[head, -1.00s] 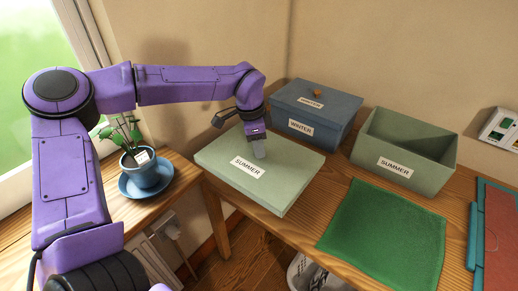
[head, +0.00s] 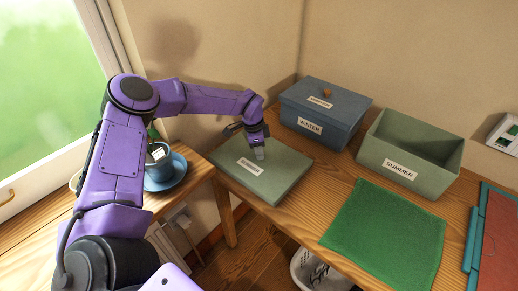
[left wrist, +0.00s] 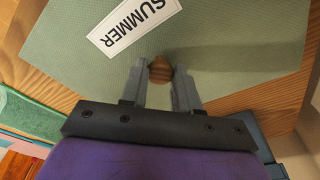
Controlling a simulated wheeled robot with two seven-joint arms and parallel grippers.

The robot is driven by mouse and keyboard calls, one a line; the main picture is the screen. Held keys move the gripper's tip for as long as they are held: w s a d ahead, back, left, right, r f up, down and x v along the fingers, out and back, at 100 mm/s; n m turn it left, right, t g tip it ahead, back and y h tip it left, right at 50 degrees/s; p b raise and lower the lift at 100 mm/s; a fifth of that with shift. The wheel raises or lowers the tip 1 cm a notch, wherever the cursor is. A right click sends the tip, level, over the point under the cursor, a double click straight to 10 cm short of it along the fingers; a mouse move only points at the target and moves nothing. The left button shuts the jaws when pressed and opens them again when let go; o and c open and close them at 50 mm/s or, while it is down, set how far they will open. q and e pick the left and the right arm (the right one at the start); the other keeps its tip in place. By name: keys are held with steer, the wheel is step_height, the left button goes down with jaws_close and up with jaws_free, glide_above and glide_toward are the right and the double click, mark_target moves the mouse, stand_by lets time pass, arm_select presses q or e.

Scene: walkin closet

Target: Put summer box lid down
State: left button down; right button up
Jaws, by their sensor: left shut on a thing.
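The pale green summer lid (head: 284,170), with a white SUMMER label, lies level at the left end of the wooden table, on or just above its top; I cannot tell for certain which. My left gripper (head: 259,153) points down at the lid's middle. In the left wrist view, my left gripper (left wrist: 159,80) is shut on the lid's round wooden knob (left wrist: 160,68). The lid fills much of that view (left wrist: 235,30). The green summer box (head: 398,174) stands without a lid at the table's back right. My right gripper is not in view.
The blue winter box (head: 311,124), with its lid on, stands behind the summer lid. A green cloth (head: 385,230) lies to the right. A blue pot (head: 158,172) stands on a saucer on the left ledge. A white basket (head: 308,270) is below the table.

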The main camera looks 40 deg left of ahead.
mark_target(254, 158)
arm_select(q)
steer(key=shift+f, duration=0.2)
steer(key=c, duration=0.8)
jaws_free()
steer(key=shift+r, duration=0.1)
steer(key=shift+r, duration=0.7)
steer(key=r, duration=0.3)
steer(key=a+r+b, duration=0.1)
steer(key=r, duration=0.3)
steer(key=s+r+b, duration=0.1)
steer(key=r, duration=0.2)
steer(key=shift+s+a+r, duration=0.1)
steer(key=shift+a+r, duration=0.05)
steer(key=shift+r, duration=0.25)
